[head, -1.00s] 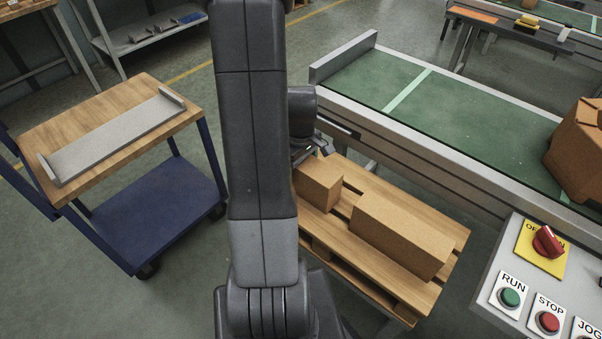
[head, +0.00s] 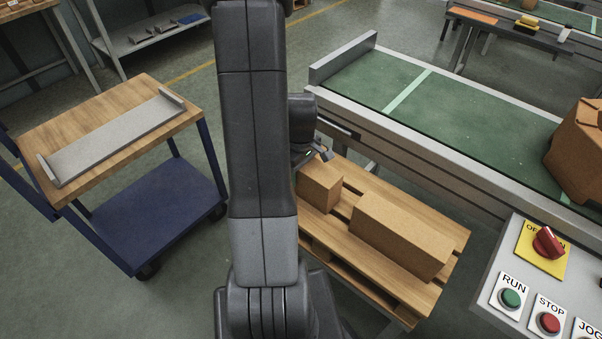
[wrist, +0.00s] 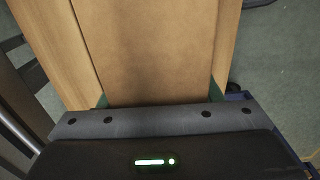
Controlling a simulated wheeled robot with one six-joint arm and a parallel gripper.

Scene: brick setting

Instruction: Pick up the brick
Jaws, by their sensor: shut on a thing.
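A plain brown brick (wrist: 158,50) fills the middle of the wrist view. My gripper (wrist: 160,98) is shut on it, with a green pad edge showing at each side. In the head view my gripper (head: 314,157) is partly hidden behind my arm, at the far side of a small brown block (head: 320,188) on the wooden pallet (head: 437,272). This block appears to be the one held. Its left part is hidden by my arm, and I cannot tell whether it is clear of the pallet.
A longer brown box (head: 400,236) lies on the pallet beside the small block. A green conveyor (head: 450,130) runs behind, carrying a carton (head: 578,150). A control panel (head: 510,290) stands at front right. A cart (head: 90,115) with a grey tray (head: 115,138) stands left.

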